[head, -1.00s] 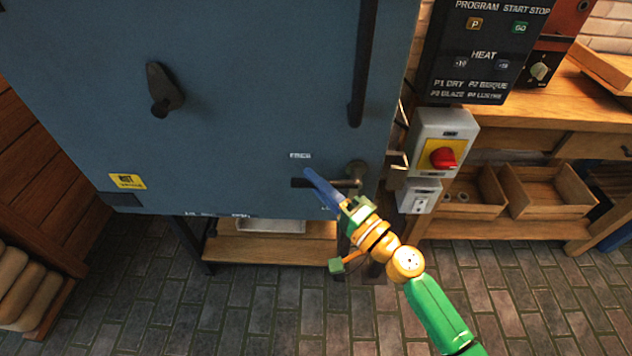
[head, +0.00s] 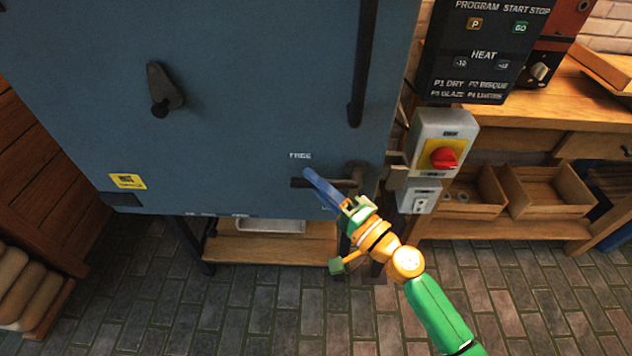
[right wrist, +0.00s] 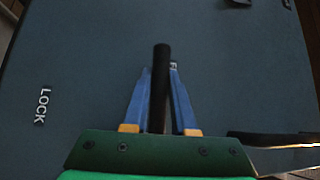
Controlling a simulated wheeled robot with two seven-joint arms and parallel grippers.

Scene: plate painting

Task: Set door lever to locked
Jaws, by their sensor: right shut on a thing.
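The dark door lever (head: 300,183) lies about level on the blue kiln door, low near its right edge, running left from a round pivot. The word FREE (head: 300,155) is printed just above its tip. My right gripper (head: 311,180) reaches up from the lower right, its blue fingers at the lever. In the right wrist view the black lever (right wrist: 162,60) stands between the two fingers, which are shut on it. The LOCK label (right wrist: 42,106) shows there to the left; in the head view it is mostly hidden behind my gripper. My left gripper is not in view.
A grey switch box (head: 428,128) with a red knob is just right of the door. A long dark vertical handle (head: 363,70) is above the lever, and a dark latch (head: 162,88) is at left. A wooden shelf (head: 320,250) is below. Floor in front is clear.

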